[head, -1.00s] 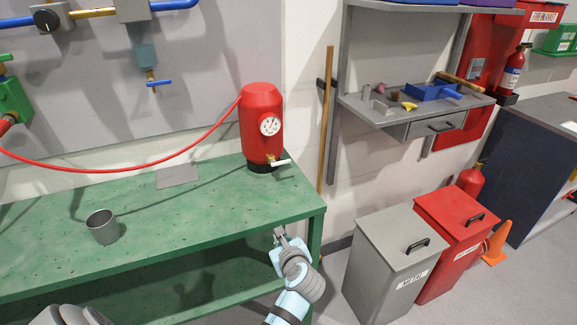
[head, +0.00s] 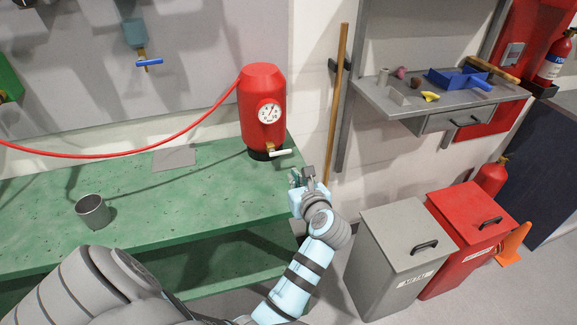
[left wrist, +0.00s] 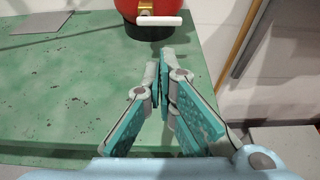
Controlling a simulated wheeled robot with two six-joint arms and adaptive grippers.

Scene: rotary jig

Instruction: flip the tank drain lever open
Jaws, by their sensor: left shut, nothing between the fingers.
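The red tank (head: 263,98) stands on the green bench near its right end, with a white dial on its front. Its drain lever (head: 281,153) has a white handle that points out to the right from a brass valve low on the tank. In the left wrist view the white lever (left wrist: 158,21) lies level across the top, in front of the brass valve (left wrist: 146,7). My left gripper (head: 301,174) is shut and empty, in front of and slightly right of the lever, apart from it. Its fingertips (left wrist: 159,62) point toward the tank base. My right gripper is not in view.
The green bench (head: 200,205) carries a metal cup (head: 93,211) at left and a grey plate (head: 174,157). A red hose (head: 120,155) runs to the tank's top. A broom handle (head: 337,95), grey bin (head: 398,250) and red bin (head: 465,235) stand at right.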

